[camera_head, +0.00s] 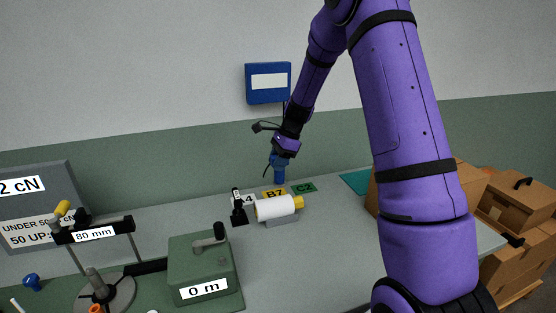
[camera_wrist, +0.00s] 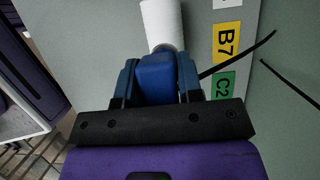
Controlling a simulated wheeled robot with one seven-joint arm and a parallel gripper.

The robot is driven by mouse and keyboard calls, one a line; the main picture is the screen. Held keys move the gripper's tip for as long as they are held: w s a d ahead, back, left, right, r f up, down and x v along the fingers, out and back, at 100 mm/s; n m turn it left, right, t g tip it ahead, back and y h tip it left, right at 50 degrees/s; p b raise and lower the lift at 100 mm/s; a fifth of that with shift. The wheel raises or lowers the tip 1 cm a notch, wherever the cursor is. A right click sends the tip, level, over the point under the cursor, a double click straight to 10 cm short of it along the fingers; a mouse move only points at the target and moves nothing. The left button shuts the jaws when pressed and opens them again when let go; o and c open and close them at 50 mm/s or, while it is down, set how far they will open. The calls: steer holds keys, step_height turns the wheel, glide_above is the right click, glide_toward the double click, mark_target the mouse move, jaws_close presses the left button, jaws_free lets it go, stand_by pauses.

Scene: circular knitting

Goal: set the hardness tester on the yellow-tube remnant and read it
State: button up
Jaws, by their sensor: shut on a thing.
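The yellow-tube remnant is a white yarn package (camera_head: 273,208) on a yellow tube (camera_head: 299,202), lying on its side on a small grey rest on the table. My gripper (camera_head: 282,155) is shut on the blue hardness tester (camera_head: 279,172), which hangs upright above and behind the package in the head view. In the wrist view the blue tester (camera_wrist: 158,78) sits between both fingers, its grey tip overlapping the package's near end. I cannot tell whether they touch. No reading is legible.
Cards A4 (camera_head: 248,199), B7 (camera_head: 273,192) and C2 (camera_head: 303,188) lie behind the package. A black stand (camera_head: 239,212) is left of it. A green box (camera_head: 202,268) marked "0 m" stands front left. Cartons (camera_head: 518,203) stand right. A blue panel (camera_head: 268,83) hangs behind.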

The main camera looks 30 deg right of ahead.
mark_target(275, 182)
steer(key=shift+f, duration=2.6)
stand_by(2.3)
steer(key=shift+r, duration=3.5)
